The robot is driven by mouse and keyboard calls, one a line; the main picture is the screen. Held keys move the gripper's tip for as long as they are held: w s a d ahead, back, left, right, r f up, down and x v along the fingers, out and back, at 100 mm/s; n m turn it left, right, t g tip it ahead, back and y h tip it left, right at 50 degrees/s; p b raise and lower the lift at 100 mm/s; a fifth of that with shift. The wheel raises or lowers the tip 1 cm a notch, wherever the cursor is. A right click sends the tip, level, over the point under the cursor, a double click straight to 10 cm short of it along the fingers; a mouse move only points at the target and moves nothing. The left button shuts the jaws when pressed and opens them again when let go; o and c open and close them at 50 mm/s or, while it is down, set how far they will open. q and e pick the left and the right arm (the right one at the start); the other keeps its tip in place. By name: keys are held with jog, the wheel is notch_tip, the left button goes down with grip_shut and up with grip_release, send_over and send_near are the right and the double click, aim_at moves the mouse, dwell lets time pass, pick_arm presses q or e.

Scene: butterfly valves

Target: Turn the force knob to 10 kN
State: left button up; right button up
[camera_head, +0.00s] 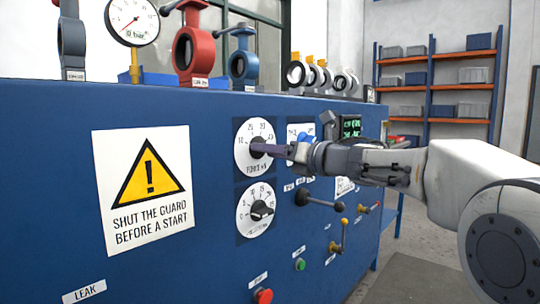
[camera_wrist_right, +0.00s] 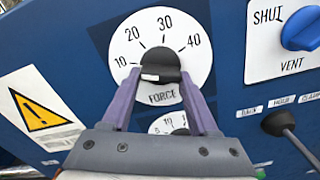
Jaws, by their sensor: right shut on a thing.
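The force knob (camera_wrist_right: 160,62) is black and sits at the centre of a white round dial marked 10, 20, 30 and 40, with the word FORCE below it. My right gripper (camera_wrist_right: 160,77) has its purple fingers on either side of the knob and is shut on it. A white mark on the knob shows at its lower left, on the side of the 10; its exact reading is hard to tell. In the head view the force dial (camera_head: 243,158) is on the blue panel, with my right gripper (camera_head: 263,148) reaching in from the right and hiding most of the knob. My left gripper is not in view.
A second dial (camera_head: 244,216) is just below. A blue SHUT/VENT knob (camera_wrist_right: 302,29) is at the right, and a black lever (camera_head: 320,201) sticks out below my right gripper. A warning sign (camera_head: 145,184) is on the panel's left. Valves (camera_head: 196,48) stand on top.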

jog(key=shift+f, duration=0.1)
jog(key=o, duration=1.4)
jog(key=p+v, duration=0.1)
jog(key=v, duration=0.9)
jog(key=shift+s+d, duration=0.15)
jog(key=shift+s, duration=0.05)
jog(key=shift+p, duration=0.3)
